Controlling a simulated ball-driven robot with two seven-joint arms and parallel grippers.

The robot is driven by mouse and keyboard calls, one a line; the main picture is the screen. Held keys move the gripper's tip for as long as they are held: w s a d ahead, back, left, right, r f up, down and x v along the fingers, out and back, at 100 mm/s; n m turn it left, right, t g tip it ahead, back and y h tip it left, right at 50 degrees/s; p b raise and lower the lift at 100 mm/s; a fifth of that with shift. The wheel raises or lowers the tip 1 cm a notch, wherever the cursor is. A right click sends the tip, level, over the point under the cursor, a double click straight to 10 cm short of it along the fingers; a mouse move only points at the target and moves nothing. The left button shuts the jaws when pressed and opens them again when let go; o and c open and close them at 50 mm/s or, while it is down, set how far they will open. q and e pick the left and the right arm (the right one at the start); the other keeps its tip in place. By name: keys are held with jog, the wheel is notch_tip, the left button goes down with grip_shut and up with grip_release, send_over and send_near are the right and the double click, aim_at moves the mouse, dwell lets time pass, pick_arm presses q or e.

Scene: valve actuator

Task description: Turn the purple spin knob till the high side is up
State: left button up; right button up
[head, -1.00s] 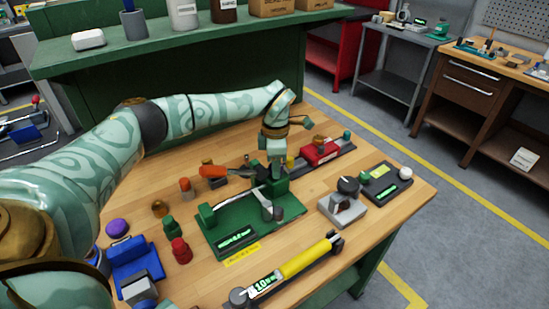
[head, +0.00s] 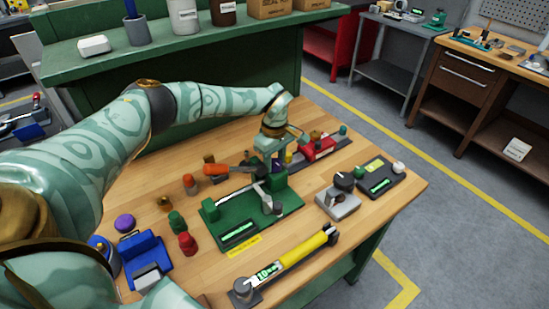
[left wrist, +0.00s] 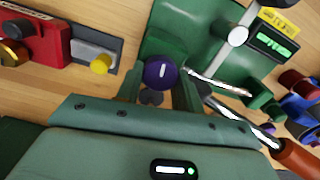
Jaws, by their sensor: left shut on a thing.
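The purple knob (left wrist: 160,73) shows between my left gripper's fingers (left wrist: 158,92) in the left wrist view, a short white line on its face. The gripper is shut on it. In the head view, my left gripper (head: 273,150) is at the back end of the green fixture (head: 250,218), and the knob is mostly hidden. The fixture also shows in the left wrist view (left wrist: 180,35), with a lit green display and a silver lever. Which side of the knob is high, I cannot tell. My right gripper is not in view.
An orange-handled tool (head: 217,169) lies close to the left gripper. A red device (head: 318,148) stands to its right. A grey block with a black knob (head: 340,200) and a yellow torque tool (head: 298,255) are nearer the right edge. A blue vise (head: 142,252) stands at left.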

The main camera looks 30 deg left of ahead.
aim_at(275, 162)
pick_arm(q)
jog(key=shift+r+m, duration=0.15)
jog(key=shift+m, duration=0.55)
jog(key=o, duration=1)
notch_tip(275, 162, up, 16)
jog(key=p, duration=0.2)
